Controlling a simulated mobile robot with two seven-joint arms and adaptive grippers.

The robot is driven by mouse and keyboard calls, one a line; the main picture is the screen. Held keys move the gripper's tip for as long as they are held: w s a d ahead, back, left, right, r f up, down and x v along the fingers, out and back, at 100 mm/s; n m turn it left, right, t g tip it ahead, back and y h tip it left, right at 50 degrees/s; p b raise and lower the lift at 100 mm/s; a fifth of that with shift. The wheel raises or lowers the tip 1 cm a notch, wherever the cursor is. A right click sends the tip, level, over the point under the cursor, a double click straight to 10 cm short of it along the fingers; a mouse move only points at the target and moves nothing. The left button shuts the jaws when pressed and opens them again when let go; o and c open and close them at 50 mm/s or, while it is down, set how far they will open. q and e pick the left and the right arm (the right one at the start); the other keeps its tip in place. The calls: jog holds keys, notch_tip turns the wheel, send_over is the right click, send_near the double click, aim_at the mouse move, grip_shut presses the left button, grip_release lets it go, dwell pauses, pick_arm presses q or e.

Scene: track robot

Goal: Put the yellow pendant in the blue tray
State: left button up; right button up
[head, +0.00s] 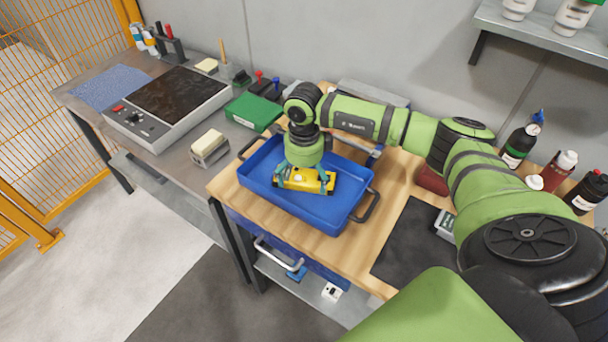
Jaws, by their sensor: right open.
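The yellow pendant (298,180) lies in the blue tray (340,217), near the middle of its floor. The tray stands on the wooden worktop and has dark handles at its ends. My right gripper (303,184) is directly over the pendant, pointing down, with its teal fingers spread at either side of the pendant. It is open. Whether the fingers touch the pendant cannot be told. The gripper hides part of the pendant's far side. My left gripper is not in view.
A green box (251,111) stands behind the tray's left end. A beige block (209,147) and a hotplate-like device (168,105) are on the grey bench at left. Bottles (519,146) stand at the right. A black mat (412,245) lies right of the tray.

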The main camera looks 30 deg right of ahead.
aim_at(304, 180)
jog(key=shift+r, duration=0.45)
notch_tip(304, 180, up, 11)
jog(key=b, duration=0.3)
jog(key=shift+r, duration=0.2)
jog(key=shift+f, duration=0.1)
